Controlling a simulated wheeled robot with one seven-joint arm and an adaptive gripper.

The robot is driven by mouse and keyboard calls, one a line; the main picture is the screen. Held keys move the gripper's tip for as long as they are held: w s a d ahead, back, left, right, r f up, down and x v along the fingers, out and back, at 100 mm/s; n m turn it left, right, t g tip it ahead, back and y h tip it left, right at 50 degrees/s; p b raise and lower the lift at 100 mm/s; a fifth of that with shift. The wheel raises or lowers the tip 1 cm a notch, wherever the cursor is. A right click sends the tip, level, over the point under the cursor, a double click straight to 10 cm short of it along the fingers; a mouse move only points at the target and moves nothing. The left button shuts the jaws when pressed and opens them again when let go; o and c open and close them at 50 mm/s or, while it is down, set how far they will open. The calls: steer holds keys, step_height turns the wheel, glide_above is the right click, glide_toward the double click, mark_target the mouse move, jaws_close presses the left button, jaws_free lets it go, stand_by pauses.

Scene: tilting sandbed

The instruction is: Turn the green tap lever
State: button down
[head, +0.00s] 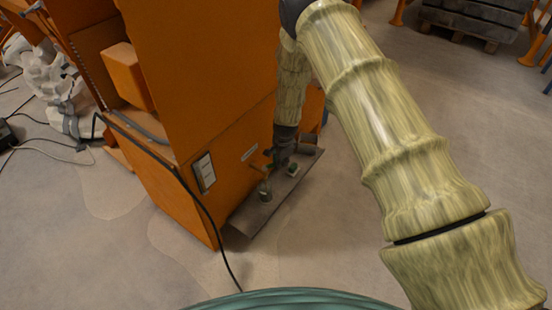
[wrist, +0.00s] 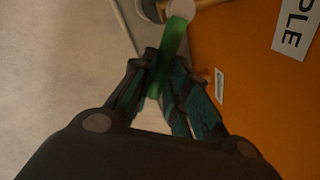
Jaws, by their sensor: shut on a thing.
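The green tap lever (wrist: 173,45) is a flat green bar in the wrist view. It runs from a pale round cap (wrist: 182,9) at the top down between the fingers. My gripper (wrist: 164,72) has its dark fingers on both sides of the lever and is shut on it. In the head view my gripper (head: 283,156) is small, low at the orange cabinet's side, over a grey plate (head: 248,213). Brass-coloured fittings (head: 265,188) stand on that plate. The lever cannot be told clearly in the head view.
The orange cabinet (head: 205,75) stands right beside the gripper, with a white label (wrist: 296,22) on its face. A black cable (head: 205,212) hangs in front of it. Pale floor (head: 330,235) is open to the right. A pallet stack (head: 475,20) stands at the back right.

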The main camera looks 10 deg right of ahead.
steer(key=shift+s+a+m+p, duration=0.1)
steer(key=shift+s+m+p, duration=0.25)
steer(key=shift+m, duration=0.25)
steer(key=c, duration=1.4)
jaws_free()
steer(key=r, duration=0.4)
steer(key=s+r, duration=0.1)
steer(key=r, duration=0.2)
steer(key=s+r, duration=0.1)
steer(key=r, duration=0.3)
steer(key=shift+s+r, duration=0.2)
steer(key=shift+r, duration=0.15)
